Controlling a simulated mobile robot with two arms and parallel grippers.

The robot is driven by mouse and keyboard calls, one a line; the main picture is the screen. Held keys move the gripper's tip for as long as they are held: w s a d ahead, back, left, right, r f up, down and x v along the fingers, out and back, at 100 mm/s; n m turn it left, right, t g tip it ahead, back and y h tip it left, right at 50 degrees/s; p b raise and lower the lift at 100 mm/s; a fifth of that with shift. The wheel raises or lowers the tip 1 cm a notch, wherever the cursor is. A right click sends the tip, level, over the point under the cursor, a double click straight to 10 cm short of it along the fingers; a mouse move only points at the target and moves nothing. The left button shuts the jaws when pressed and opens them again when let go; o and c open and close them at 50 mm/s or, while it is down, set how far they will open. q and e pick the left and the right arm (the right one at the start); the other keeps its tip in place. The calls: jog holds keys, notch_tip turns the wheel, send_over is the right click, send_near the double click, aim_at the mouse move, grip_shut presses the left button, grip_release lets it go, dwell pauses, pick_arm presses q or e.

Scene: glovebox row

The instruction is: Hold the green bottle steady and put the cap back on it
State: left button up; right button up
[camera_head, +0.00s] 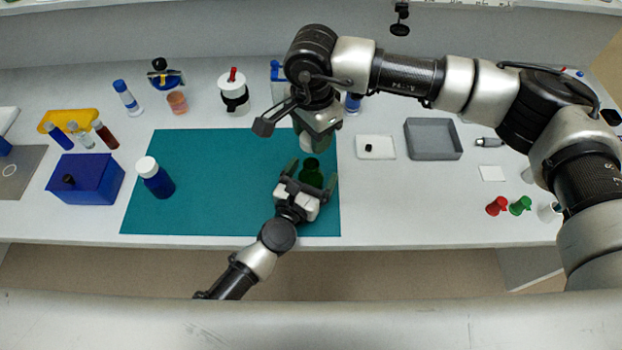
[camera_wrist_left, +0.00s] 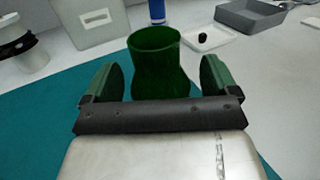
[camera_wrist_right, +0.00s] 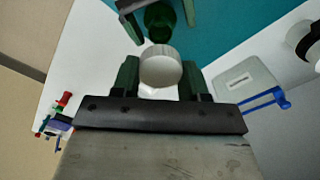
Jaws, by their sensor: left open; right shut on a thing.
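The green bottle (camera_head: 311,172) stands open-topped on the teal mat (camera_head: 220,180) near its right edge. In the left wrist view the bottle (camera_wrist_left: 158,62) is between the fingers of my left gripper (camera_wrist_left: 160,85), with gaps on both sides. My left gripper (camera_head: 306,178) is open around it. My right gripper (camera_head: 313,137) is shut on the white cap (camera_wrist_right: 160,66) and holds it beyond the bottle in the head view. In the right wrist view the cap is between the green fingers, apart from the bottle (camera_wrist_right: 160,22).
A blue bottle with a white lid (camera_head: 155,178) stands on the mat's left part. A blue box (camera_head: 86,180) is further left. A white tray (camera_head: 375,147) and a grey tray (camera_head: 433,139) lie right of the mat. The mat's middle is clear.

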pick_arm(q)
jog(key=c, duration=1.4)
pick_arm(e)
send_over(312, 160)
jog(key=s, duration=0.1)
jog(key=shift+s+f, duration=0.2)
jog(key=shift+f, duration=2.3)
jog(key=shift+f, duration=0.1)
jog(key=shift+f, duration=0.8)
jog(key=shift+f, duration=0.55)
